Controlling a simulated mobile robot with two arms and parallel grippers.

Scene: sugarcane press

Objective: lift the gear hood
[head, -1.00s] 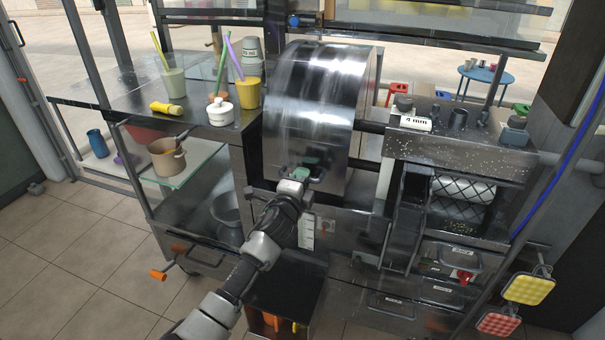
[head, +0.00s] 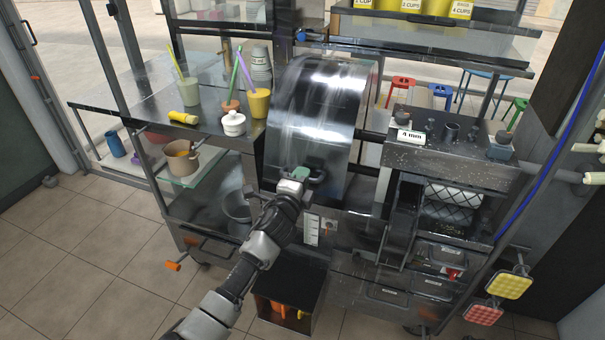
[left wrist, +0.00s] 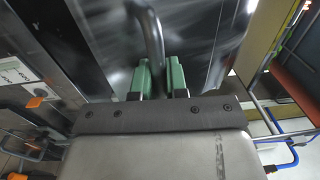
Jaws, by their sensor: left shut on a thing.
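The gear hood (head: 322,105) is a large curved shiny metal cover in the middle of the cart in the head view. Its metal fills the upper part of the left wrist view (left wrist: 200,45). A handle (left wrist: 149,35) of bent metal bar stands out from its lower front. My left gripper (head: 301,176) is at that handle. In the left wrist view its green fingers (left wrist: 162,78) are closed on either side of the bar. The hood's lower edge is partly hidden behind my gripper. My right gripper is not in view.
Left of the hood, a counter (head: 205,122) holds drink cups, a yellow bottle (head: 183,118) and a white pot (head: 233,124). To the right is a metal unit (head: 440,157) labelled 4 mm. An open box (head: 290,292) stands below. Floor at left is clear.

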